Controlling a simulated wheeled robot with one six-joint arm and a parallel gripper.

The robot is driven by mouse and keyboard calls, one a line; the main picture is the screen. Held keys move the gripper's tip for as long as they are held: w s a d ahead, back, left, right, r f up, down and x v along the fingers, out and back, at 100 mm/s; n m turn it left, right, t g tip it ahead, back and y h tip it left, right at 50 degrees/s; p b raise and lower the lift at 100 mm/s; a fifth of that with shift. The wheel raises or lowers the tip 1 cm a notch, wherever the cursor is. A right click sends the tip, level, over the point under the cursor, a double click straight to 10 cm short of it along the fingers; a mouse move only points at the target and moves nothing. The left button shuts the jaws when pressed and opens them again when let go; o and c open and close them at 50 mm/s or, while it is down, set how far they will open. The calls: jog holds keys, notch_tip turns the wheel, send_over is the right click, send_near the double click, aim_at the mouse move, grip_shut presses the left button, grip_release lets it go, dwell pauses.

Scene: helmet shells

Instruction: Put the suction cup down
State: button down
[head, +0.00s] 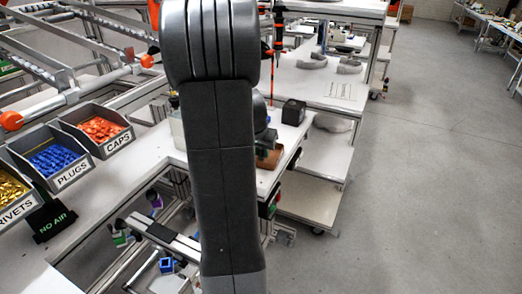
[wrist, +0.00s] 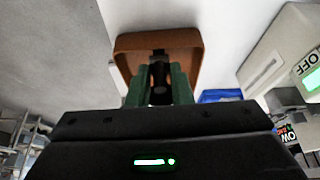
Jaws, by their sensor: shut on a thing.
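My gripper (wrist: 160,84) has green fingers and is shut on the dark suction cup (wrist: 159,70) in the wrist view. The fingers and the gripper body hide part of the cup. A brown, square tray-like holder (wrist: 190,38) with a raised rim lies on the white surface beyond the fingertips. The cup shows in front of the holder; I cannot tell whether they touch. In the head view, the holder (head: 269,159) sits near the bench edge, just below my gripper (head: 266,141). My arm hides much of the bench there.
A black box (head: 293,112) stands on the bench behind the holder. In the wrist view, a blue item (wrist: 221,96) and a pale box marked OFF (wrist: 290,55) are at the right. Bins of plugs (head: 52,160) and caps (head: 100,128) stand at the left in the head view.

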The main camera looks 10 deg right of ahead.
jog(key=shift+f, duration=0.25)
jog(key=c, duration=1.3)
grip_release()
jog(key=shift+r, duration=0.1)
jog(key=shift+r, duration=0.45)
jog(key=v, duration=1.1)
jog(key=shift+s+r, duration=0.15)
jog(key=shift+s, duration=0.05)
jog(key=shift+a, duration=0.1)
